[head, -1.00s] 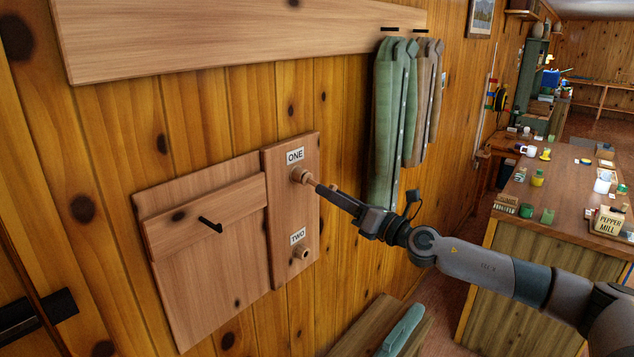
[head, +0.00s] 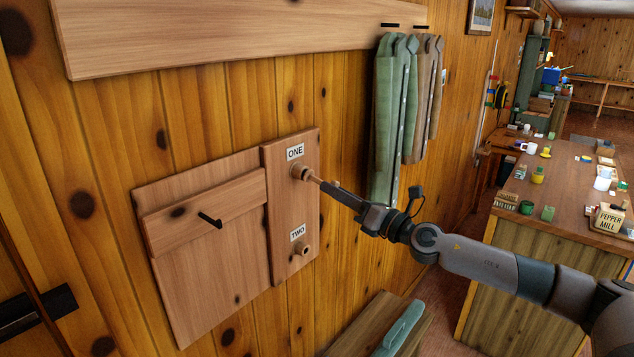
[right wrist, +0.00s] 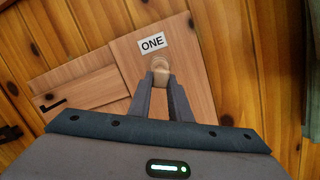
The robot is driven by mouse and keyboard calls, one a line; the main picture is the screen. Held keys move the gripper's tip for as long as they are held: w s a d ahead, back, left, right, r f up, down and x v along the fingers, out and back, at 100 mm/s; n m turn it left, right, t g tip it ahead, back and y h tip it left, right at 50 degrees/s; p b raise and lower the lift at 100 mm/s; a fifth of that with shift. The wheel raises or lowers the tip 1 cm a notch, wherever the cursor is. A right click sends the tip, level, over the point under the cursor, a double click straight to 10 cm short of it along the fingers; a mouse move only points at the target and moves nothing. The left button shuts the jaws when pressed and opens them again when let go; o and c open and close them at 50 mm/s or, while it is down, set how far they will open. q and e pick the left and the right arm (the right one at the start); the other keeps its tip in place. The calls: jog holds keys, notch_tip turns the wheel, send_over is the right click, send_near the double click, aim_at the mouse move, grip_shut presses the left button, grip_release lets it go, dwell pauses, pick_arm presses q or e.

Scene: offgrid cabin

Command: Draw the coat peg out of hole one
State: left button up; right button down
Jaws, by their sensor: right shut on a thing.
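The coat peg (head: 315,179) is a thin pale wooden rod at hole one (head: 299,171), under the "ONE" label on a wooden board (head: 283,215). My right gripper (head: 328,187) is shut on the peg's outer part, to the right of the hole. A short bare length of peg shows between the hole's collar and my fingertips. In the right wrist view the peg (right wrist: 161,77) sits between the two fingers, in line with the hole. How deep its inner end sits is hidden. My left gripper is out of view.
A wooden panel (head: 205,290) with a black peg (head: 210,220) adjoins the board on the left. Green and brown coats (head: 385,120) hang behind my gripper. A bench (head: 365,325) stands below and a cluttered counter (head: 575,190) is at right.

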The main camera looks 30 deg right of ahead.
jog(key=shift+s+d+b, duration=0.2)
jog(key=shift+s+b, duration=0.2)
jog(key=shift+s, duration=0.05)
dwell(0.7)
jog(key=b+v, duration=0.2)
jog(key=v, duration=0.1)
jog(key=shift+r+b, duration=0.2)
jog(key=shift+b, duration=0.1)
jog(key=shift+a, duration=0.1)
dwell(0.5)
